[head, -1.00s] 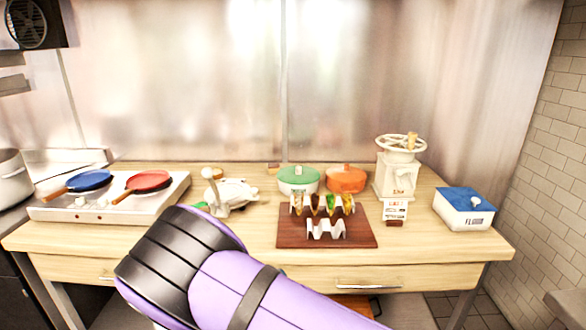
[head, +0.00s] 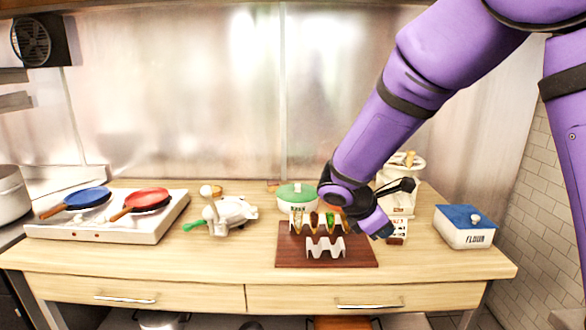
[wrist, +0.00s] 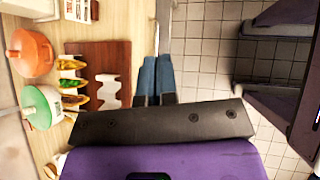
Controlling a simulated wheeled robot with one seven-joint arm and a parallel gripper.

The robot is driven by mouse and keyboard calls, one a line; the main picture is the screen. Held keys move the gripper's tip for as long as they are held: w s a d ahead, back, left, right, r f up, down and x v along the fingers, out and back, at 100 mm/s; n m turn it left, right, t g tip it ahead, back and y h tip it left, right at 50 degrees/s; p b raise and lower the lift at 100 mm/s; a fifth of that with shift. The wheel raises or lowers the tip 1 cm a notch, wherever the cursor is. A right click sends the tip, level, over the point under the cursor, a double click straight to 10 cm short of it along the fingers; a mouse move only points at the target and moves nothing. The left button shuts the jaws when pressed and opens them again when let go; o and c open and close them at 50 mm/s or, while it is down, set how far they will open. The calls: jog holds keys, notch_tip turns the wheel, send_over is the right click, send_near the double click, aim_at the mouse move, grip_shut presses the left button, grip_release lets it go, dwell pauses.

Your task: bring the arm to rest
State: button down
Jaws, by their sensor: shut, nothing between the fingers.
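My purple arm comes in from the upper right in the head view. My gripper (head: 384,233) points down near the right end of the wooden board (head: 290,256) and in front of the grinder. In the wrist view its two blue-grey fingers (wrist: 155,62) lie close together, shut and empty. Past them show the counter's front edge and the tiled floor. Whether the gripper touches anything below cannot be told.
The board bears a taco rack (head: 318,222) with several tacos and an empty white rack (head: 325,247). Behind are a green-lidded pot (head: 297,196) and an orange pot (wrist: 30,52), mostly hidden in the head view. A flour box (head: 464,228) stands right. The counter's front strip is clear.

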jog(key=s+d+r+m+g+y, duration=0.1)
jog(key=s+d+r+m+y, duration=0.2)
jog(key=s+d+r+m, duration=0.35)
jog(key=s+d+r+m+t+y, duration=0.1)
jog(key=s+r+m, duration=0.3)
jog(key=s, duration=0.6)
jog(key=s+d+r+m+t+y, duration=0.2)
jog(key=s+r+m+y, duration=0.2)
jog(key=s+m, duration=0.4)
jog(key=shift+s+d+r+m+t, duration=0.3)
jog(key=shift+s+r, duration=0.4)
jog(key=shift+s, duration=0.55)
dwell(4.3)
